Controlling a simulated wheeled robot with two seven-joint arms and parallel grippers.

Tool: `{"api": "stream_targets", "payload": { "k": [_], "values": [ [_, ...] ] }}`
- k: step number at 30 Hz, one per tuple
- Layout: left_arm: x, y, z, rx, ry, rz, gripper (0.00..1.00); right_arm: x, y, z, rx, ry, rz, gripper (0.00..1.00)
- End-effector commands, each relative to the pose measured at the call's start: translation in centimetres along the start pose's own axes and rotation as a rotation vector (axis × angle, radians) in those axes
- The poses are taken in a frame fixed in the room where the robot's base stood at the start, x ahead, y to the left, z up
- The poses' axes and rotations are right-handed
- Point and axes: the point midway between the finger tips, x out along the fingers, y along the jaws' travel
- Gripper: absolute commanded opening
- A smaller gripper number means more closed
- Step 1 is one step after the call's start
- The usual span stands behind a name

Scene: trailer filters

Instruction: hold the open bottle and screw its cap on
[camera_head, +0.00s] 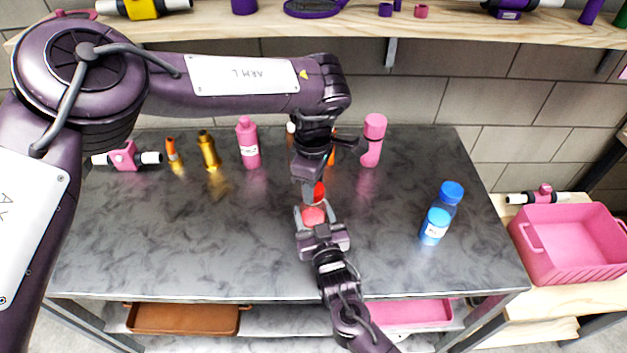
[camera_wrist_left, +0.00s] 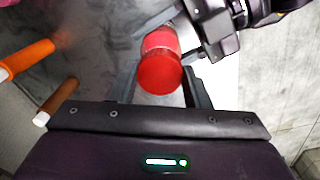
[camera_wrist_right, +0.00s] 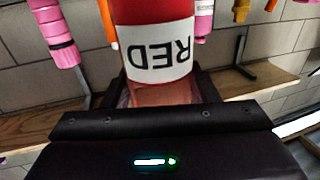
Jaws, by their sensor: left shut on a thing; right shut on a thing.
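My left gripper (camera_head: 314,186) comes down from above and is shut on the red cap (camera_head: 319,191). In the left wrist view the round cap (camera_wrist_left: 160,75) shows end-on, in line with the red bottle (camera_wrist_left: 160,40) behind it. My right gripper (camera_head: 312,222) is shut on the red bottle (camera_head: 313,214), nearer the front, above the table. In the right wrist view its white label (camera_wrist_right: 158,52) reads RED, upside down in the picture. The cap is at or very close to the bottle; I cannot tell whether the threads engage.
On the dark table (camera_head: 220,240) stand a pink bottle (camera_head: 248,145), a gold bottle (camera_head: 208,152), a tall pink bottle (camera_head: 373,142) and a blue bottle (camera_head: 436,226). A pink crate (camera_head: 570,262) stands at right. A wooden shelf (camera_head: 400,25) runs behind. The table's front is clear.

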Motion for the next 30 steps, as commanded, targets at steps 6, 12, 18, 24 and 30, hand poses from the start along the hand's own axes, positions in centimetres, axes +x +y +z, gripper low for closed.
{"api": "stream_targets", "payload": {
  "k": [6,12,18,24,30],
  "values": [
    [-0.13,0.01,-0.05,0.255,-0.001,0.002,0.22,-0.02,0.01,0.07,-0.001,-0.002,0.0,0.0],
    [-0.1,-0.04,-0.11,0.692,-0.009,0.0,0.22,-0.03,0.0,0.08,-0.001,-0.002,0.0,0.0],
    [-0.06,-0.08,-0.06,0.854,-0.016,0.0,0.22,-0.03,0.0,0.09,-0.001,-0.002,0.0,0.0],
    [-0.06,-0.07,-0.06,0.852,-0.016,0.0,0.22,-0.03,0.01,0.09,-0.001,-0.002,0.0,0.0],
    [-0.05,-0.08,-0.06,0.85,-0.016,0.0,0.65,-0.03,0.01,0.1,-0.001,-0.002,0.0,0.0]
  ]
}}
